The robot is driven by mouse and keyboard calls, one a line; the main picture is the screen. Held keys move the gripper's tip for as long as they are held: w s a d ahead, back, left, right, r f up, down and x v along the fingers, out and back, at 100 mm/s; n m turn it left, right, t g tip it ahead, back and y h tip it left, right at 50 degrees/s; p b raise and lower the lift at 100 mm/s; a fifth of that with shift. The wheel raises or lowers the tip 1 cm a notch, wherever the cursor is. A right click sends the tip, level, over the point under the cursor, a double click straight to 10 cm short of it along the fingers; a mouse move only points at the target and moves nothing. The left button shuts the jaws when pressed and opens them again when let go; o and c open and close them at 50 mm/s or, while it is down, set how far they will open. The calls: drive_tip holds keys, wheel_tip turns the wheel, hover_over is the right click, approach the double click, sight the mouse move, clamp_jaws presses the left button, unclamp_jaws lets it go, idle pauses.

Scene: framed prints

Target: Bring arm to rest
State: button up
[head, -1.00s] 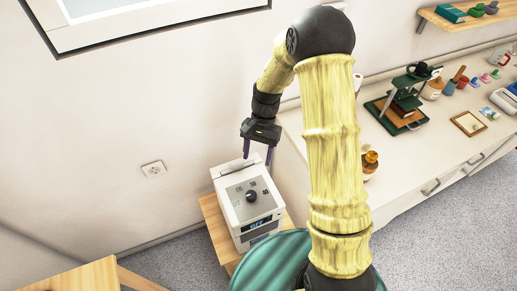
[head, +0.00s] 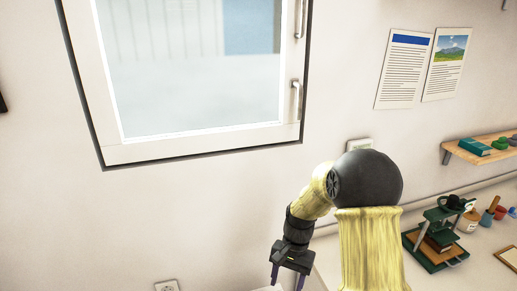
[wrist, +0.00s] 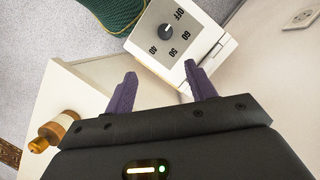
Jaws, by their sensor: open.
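My arm (head: 370,245) is bent, with a yellow upper link and a black elbow, and its forearm slopes down to the left. My gripper (head: 287,278) points down at the bottom of the head view. In the wrist view its two purple fingers (wrist: 160,90) are spread apart with nothing between them. A white box with a black dial (wrist: 168,38) marked OFF, 40, 50 and 60 lies beyond the fingertips, apart from them. In the head view only a sliver of that box shows at the bottom edge.
A white counter (head: 332,262) stands to the right, with a green press-like stand (head: 440,238) on it. A wooden shelf (head: 485,152) is on the wall at right. A window (head: 195,70) is at upper left. An amber bottle (wrist: 60,128) shows in the wrist view.

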drive_tip(key=s+d+r+n+t+h, duration=0.1)
drive_tip(key=s+d+r+n+t, duration=0.4)
drive_tip(key=s+r, duration=0.3)
drive_tip(key=s+d, duration=0.1)
drive_tip(key=s, duration=0.2)
drive_tip(key=shift+s+d+r+t+h, duration=0.15)
drive_tip(key=shift+s+d+t+h, duration=0.1)
drive_tip(key=shift+d+t+h, duration=0.15)
idle(0.4)
